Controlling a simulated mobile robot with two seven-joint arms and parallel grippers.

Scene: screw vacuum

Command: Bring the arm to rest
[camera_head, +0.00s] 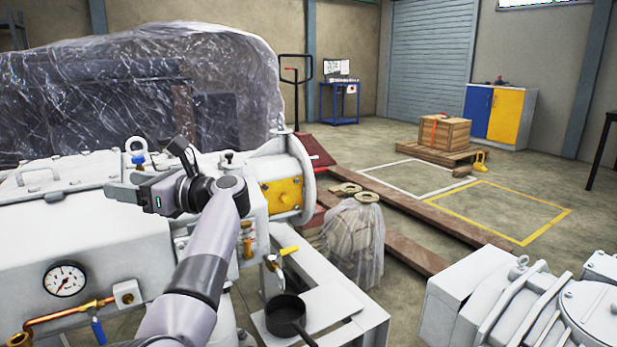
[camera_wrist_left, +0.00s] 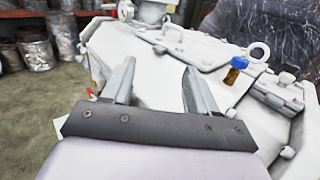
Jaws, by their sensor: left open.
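My left arm (camera_head: 205,265) comes in from the lower left in the head view and reaches up over the white machine (camera_head: 110,230). My left gripper (camera_head: 122,190) points left above the machine's top. In the left wrist view its two fingers (camera_wrist_left: 155,85) stand apart with nothing between them, and the white machine top lies beyond them. A small bottle with a blue cap (camera_wrist_left: 236,70) is on the machine, to the right of the fingers. My right gripper is in neither view.
A pressure gauge (camera_head: 65,279) and copper pipe (camera_head: 70,313) are on the machine's front. A black pan (camera_head: 285,314) sits below a yellow-handled valve (camera_head: 288,251). Plastic-wrapped equipment (camera_head: 140,80) stands behind. Another white machine (camera_head: 530,305) is at lower right. Marked floor (camera_head: 500,212) is open.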

